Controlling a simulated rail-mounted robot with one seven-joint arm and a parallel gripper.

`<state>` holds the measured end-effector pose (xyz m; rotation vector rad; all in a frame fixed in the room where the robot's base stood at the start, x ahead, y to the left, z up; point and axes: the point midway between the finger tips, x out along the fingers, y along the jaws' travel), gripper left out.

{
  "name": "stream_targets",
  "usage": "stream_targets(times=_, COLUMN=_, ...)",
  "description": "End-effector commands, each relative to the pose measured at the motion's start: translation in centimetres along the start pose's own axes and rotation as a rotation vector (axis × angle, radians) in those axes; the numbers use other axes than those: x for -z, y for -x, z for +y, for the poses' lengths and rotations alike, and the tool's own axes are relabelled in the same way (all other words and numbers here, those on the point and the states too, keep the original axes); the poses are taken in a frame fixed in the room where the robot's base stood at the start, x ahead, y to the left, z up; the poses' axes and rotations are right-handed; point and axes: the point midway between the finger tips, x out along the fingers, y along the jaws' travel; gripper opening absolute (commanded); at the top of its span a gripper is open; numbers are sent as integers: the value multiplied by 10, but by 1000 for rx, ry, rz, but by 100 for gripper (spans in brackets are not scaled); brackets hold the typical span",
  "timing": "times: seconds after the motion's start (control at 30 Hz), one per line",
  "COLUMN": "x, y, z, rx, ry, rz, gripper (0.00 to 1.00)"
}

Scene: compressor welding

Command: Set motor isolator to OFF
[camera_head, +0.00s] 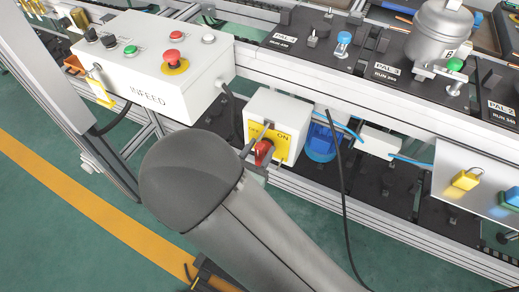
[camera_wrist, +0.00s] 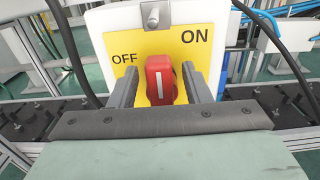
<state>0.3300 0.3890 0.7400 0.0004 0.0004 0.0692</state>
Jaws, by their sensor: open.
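The motor isolator is a white box (camera_head: 282,108) with a yellow plate (camera_wrist: 190,48) marked OFF at left and ON at upper right. Its red knob (camera_wrist: 160,82) has a white line that stands about upright in the wrist view, between the two labels. The red knob also shows in the head view (camera_head: 263,150). My gripper (camera_wrist: 160,76) is open, with one finger on each side of the knob. Yellow plate shows between the knob and each finger, so it is not clamped. My arm hides part of the box's lower left in the head view.
A white INFEED box (camera_head: 150,62) with buttons and a red emergency stop stands at upper left. A black cable (camera_head: 342,190) hangs just right of the isolator. A blue cylindrical part (camera_head: 322,142) sits beside it. Conveyor rails run behind; green floor is clear at lower left.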

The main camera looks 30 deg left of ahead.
Motion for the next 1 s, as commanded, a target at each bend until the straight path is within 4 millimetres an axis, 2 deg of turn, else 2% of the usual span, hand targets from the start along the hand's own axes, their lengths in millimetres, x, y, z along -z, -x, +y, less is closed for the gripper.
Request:
stream_targets(times=0.23, x=0, y=-1, z=0, rx=0, ry=0, rz=0, gripper=44)
stream_targets(times=0.3, x=0, y=-1, z=0, rx=0, ry=0, rz=0, gripper=24)
stream_targets(times=0.4, x=0, y=-1, z=0, rx=0, ry=0, rz=0, gripper=0)
stream_targets(times=0.77, x=-1, y=-1, z=1, rx=0, ry=40, rz=0, gripper=0)
stream_targets(times=1.0, x=-3, y=-1, z=4, rx=1, ry=180, rz=0, gripper=0)
